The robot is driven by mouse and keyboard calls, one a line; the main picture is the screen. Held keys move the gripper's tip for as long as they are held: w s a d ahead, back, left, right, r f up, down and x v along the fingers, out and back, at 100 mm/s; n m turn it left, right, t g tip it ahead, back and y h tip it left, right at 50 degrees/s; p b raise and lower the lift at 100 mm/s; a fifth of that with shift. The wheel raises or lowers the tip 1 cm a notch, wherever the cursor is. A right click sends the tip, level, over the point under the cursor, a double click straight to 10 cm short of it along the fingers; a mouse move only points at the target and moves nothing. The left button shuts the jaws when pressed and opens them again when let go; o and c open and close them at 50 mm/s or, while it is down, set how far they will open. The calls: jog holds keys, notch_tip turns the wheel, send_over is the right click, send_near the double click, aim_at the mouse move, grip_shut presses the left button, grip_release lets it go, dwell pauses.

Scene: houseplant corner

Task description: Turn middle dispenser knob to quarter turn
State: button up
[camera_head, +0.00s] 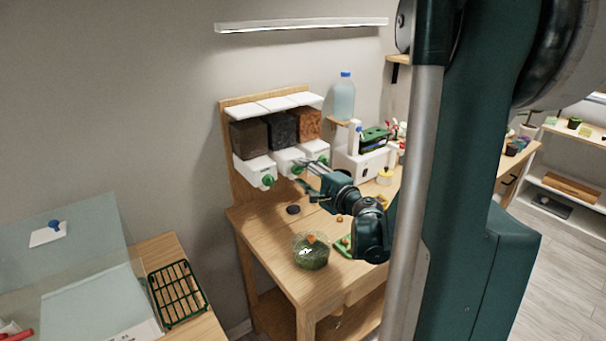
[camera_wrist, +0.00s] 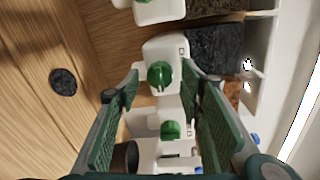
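The dispenser rack on the wall holds three units: brown fill at left, black fill (camera_head: 282,129) in the middle and orange fill at right. The middle dispenser knob (camera_wrist: 160,76) is green, on a white housing (camera_wrist: 166,51). In the wrist view it shows between the tips of my gripper (camera_wrist: 160,71), whose two green-padded fingers stand apart with nothing held. Whether a finger touches the knob I cannot tell. In the head view my gripper (camera_head: 308,174) is in front of the middle unit and the knob is partly hidden.
The left knob (camera_head: 268,181) and right knob (camera_wrist: 170,130) sit close on either side. A dark round disc (camera_head: 293,210) and a glass bowl of green matter (camera_head: 310,252) are on the wooden table below. A blue-capped bottle (camera_head: 344,98) stands at the right.

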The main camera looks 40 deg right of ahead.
jog(key=shift+s, duration=0.1)
jog(key=s, duration=1.1)
jog(key=shift+s+r, duration=0.35)
jog(key=shift+r, duration=0.1)
dwell(0.4)
jog(key=s+a+f+n+g+y, duration=0.1)
jog(key=a+f+n+g+y, duration=0.3)
jog(key=a, duration=0.7)
jog(key=a+r+n+g+h, duration=0.1)
jog(key=a+n+g, duration=0.1)
jog(key=a+n, duration=0.65)
jog(key=s+a+n+g+h, duration=0.3)
jog(key=s+a+n, duration=0.4)
jog(key=s+a, duration=0.5)
jog(key=shift+s+a+n+g+p, duration=0.3)
jog(key=shift+s+a+n+g, duration=0.15)
jog(key=shift+s, duration=1.3)
